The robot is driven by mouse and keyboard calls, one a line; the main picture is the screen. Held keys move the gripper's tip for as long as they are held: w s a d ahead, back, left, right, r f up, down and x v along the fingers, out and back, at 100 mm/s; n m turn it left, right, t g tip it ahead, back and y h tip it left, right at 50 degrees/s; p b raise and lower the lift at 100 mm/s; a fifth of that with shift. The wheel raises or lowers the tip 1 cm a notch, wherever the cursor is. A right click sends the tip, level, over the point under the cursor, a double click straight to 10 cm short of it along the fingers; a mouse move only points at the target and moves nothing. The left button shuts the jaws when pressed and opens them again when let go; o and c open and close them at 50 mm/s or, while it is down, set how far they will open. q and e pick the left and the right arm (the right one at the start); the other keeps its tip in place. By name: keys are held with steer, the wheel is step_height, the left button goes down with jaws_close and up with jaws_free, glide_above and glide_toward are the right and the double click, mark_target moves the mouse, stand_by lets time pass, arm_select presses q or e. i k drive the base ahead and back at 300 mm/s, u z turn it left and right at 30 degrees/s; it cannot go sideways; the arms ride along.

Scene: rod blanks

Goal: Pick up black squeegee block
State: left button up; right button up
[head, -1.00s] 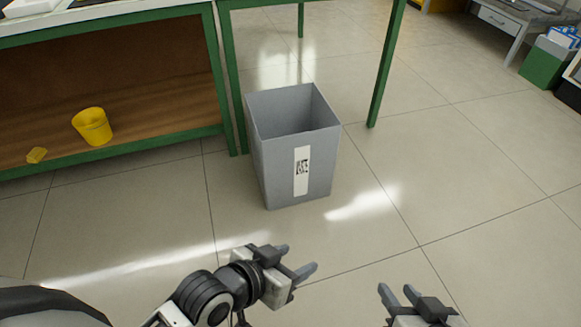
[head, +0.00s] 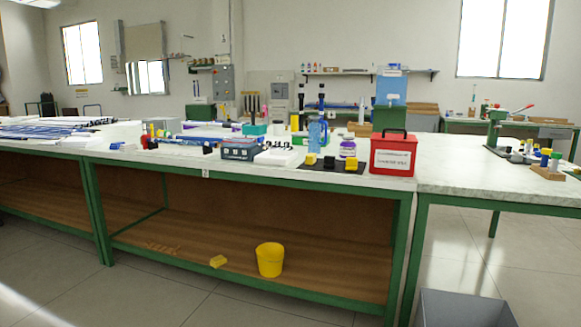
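A small black block (head: 329,162), which looks like the squeegee block, sits on a dark mat (head: 313,168) near the front edge of the workbench. A yellow block (head: 311,159) is to its left and another yellow block (head: 351,163) is to its right. The block is small here, so its exact shape is hard to tell. Neither of my grippers is in the head view now.
A red box (head: 393,157) with a black handle stands right of the mat. A blue jug (head: 317,133) and a purple-labelled bottle (head: 347,148) stand behind it. A yellow bucket (head: 270,260) is on the lower shelf. A grey bin (head: 465,308) stands at lower right.

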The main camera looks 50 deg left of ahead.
mark_target(329, 161)
steer(key=u, duration=1.55)
steer(key=k, duration=0.45)
steer(key=u, duration=1.35)
steer(key=i, duration=1.1)
steer(key=z, duration=0.55)
steer(key=i, duration=0.6)
steer(key=z, duration=0.45)
